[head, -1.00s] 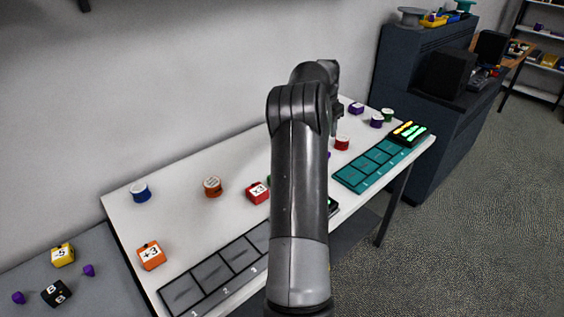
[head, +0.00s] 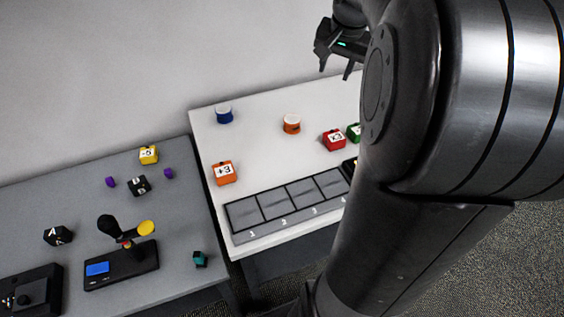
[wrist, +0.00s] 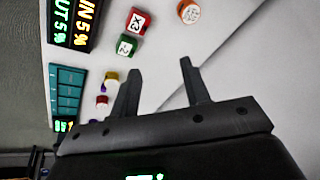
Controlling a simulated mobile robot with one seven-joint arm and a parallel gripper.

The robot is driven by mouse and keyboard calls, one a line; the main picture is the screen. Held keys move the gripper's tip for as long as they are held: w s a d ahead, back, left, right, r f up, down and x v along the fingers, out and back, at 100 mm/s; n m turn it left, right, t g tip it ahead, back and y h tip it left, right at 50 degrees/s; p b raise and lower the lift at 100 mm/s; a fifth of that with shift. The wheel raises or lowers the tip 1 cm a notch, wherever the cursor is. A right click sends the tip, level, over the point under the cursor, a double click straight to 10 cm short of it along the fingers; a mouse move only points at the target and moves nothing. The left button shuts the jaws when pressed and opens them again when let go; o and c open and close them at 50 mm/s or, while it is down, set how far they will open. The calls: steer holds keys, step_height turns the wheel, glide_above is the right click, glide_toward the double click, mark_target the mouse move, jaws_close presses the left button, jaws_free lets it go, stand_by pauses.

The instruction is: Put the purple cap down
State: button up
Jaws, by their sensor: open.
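My gripper (head: 335,72) is raised above the back of the white table, near the wall, with its fingers apart. In the wrist view its fingers (wrist: 158,80) are spread with nothing between them. Two small purple pieces lie on the grey table in the head view: one left (head: 110,181) and one right (head: 168,173). They look faceted, and I cannot tell whether either is the purple cap. In the wrist view, other small pieces lie beyond the left finger, partly hidden and too small to identify surely.
The white table (head: 262,165) holds a blue spool (head: 224,114), an orange spool (head: 291,124), an orange +3 cube (head: 224,173), a red cube (head: 334,140) and a numbered grey tray (head: 233,238). A joystick box (head: 120,264) stands on the grey table. My arm hides the right side.

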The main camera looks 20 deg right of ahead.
steer(key=s+a+f+n+t, duration=0.1)
steer(key=s+a+n, duration=0.3)
steer(key=s+a, duration=0.5)
steer(key=s+a+f+n+t, duration=0.1)
steer(key=s+a+f+n, duration=0.3)
steer(key=s+a, duration=0.5)
steer(key=a+n, duration=0.1)
steer(key=a, duration=0.2)
steer(key=shift+s+y, duration=0.4)
steer(key=shift+o, duration=0.5)
